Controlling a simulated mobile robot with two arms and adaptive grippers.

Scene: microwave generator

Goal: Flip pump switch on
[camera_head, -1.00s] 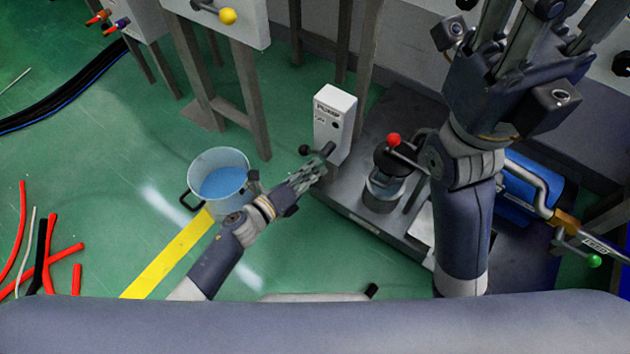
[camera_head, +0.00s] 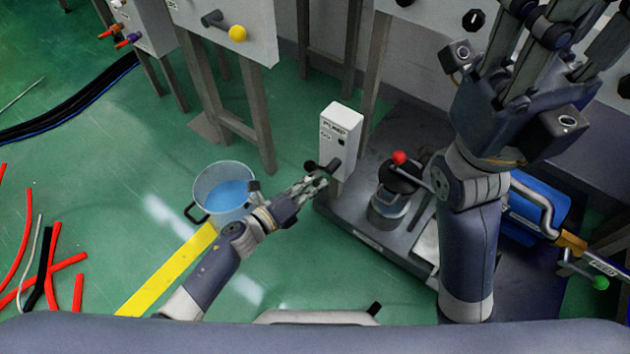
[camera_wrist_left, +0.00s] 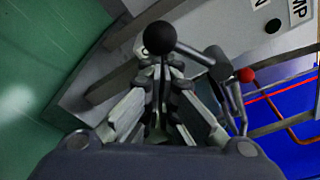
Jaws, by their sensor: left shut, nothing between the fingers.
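The white pump box (camera_head: 341,135), labelled PUMP, stands on a post at the middle of the head view. Its dark switch lever (camera_head: 331,166) sticks out low on its front, with a round black knob (camera_head: 309,166) at the end. In the left wrist view the knob (camera_wrist_left: 159,38) lies just beyond my fingertips, the lever running right to the box (camera_wrist_left: 240,35). My left gripper (camera_head: 318,184) is shut and empty, its tips close below the lever; I cannot tell whether they touch it. My right gripper (camera_head: 545,60) is raised large at the upper right, its fingertips cut off by the frame.
A pot of blue water (camera_head: 225,192) stands on the green floor left of my left gripper. A red-knobbed lever (camera_head: 399,158) and a metal canister (camera_head: 390,208) are right of the pump box. Red hoses (camera_head: 50,265) lie at the lower left.

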